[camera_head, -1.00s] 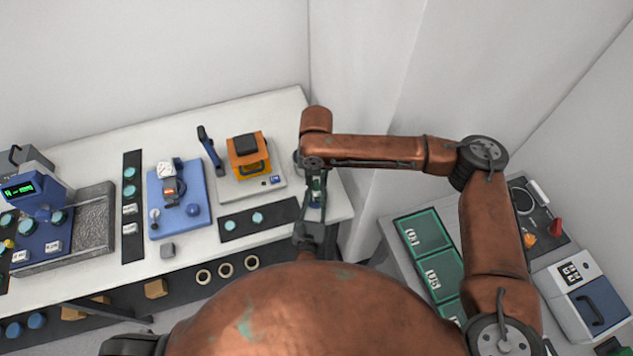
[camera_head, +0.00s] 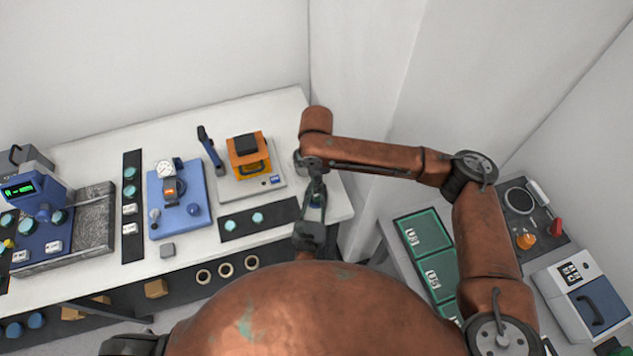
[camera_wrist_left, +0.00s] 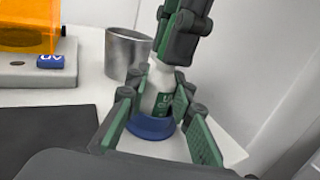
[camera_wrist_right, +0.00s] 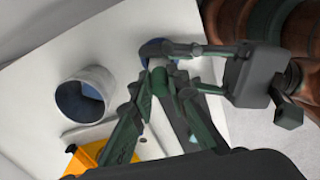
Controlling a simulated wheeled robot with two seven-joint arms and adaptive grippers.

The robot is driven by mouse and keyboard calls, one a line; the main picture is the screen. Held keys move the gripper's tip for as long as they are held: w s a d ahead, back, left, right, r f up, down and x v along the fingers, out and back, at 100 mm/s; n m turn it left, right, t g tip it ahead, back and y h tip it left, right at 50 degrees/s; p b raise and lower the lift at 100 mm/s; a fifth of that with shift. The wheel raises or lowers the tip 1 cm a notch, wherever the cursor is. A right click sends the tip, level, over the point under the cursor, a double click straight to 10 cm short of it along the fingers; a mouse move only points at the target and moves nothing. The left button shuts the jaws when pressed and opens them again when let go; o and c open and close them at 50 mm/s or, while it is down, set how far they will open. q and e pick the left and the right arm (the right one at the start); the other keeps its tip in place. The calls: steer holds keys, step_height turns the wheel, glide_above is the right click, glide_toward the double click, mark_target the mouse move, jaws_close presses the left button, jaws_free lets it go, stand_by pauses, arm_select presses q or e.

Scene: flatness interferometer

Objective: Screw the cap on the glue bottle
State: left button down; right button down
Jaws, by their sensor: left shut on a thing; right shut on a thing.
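The glue bottle (camera_wrist_left: 163,84) is white with a green label and a blue round part at its bottom; it looks upright in the left wrist view. My left gripper (camera_wrist_left: 158,118) is shut around its lower body, with green pads on either side. My right gripper (camera_head: 316,186) comes down from above and is shut at the bottle's top; it also shows in the left wrist view (camera_wrist_left: 172,50). The cap is mostly hidden between the right fingers, so I cannot tell how it sits on the neck. In the right wrist view the right fingers (camera_wrist_right: 163,82) meet over the bottle.
A grey metal cup (camera_wrist_left: 126,56) stands close beside the bottle. The orange UV box (camera_head: 248,160) and a black strip with teal discs (camera_head: 256,221) lie to the left on the white table (camera_head: 105,110). Green trays (camera_head: 423,232) are on the side table at right.

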steer(key=m, duration=1)
steer(key=shift+m, duration=0.3)
steer(key=c, duration=1.9)
jaws_free()
steer(key=shift+r, duration=2.25)
steer(key=shift+c, duration=0.2)
